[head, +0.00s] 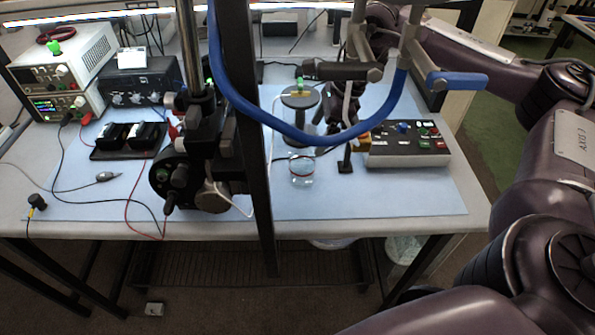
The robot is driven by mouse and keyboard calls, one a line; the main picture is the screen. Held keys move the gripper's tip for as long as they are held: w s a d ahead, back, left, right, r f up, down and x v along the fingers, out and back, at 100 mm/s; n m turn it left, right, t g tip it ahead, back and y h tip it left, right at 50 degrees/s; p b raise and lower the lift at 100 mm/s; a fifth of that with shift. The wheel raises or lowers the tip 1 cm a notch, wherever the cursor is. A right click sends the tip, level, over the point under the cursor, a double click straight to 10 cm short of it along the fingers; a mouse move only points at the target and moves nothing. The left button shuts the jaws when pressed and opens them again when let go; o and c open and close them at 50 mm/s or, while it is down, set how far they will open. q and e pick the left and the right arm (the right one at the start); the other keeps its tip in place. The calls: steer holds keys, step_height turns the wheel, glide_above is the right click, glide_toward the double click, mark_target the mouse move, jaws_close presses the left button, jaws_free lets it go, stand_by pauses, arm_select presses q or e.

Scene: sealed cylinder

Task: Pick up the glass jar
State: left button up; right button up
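A small clear glass jar (302,168) with a reddish rim stands upright on the blue mat, right of the dark vertical post. My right arm comes in from the right and reaches over the back of the table. Its dark gripper (345,108) seems to be behind the blue tube and grey handles, above and to the right of the jar. Its fingers are too hidden to tell whether they are open or shut. I see no contact between it and the jar. My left gripper is not in view.
A dark post and a blue tube (300,134) cross in front of the table. A round-topped stand (300,97) is behind the jar. A control box (408,146) with coloured buttons is at right. Power supplies (62,62) and cables are at left. The front right mat (400,195) is clear.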

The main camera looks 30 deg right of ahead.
mark_target(302, 160)
steer(key=p+x, duration=0.4)
steer(key=x, duration=0.6)
steer(key=shift+w+d, duration=0.1)
steer(key=shift+d, duration=0.1)
steer(key=shift+w+a+f, duration=0.1)
steer(key=shift+a+f, duration=0.05)
steer(key=shift+f, duration=0.35)
steer(key=c, duration=1.2)
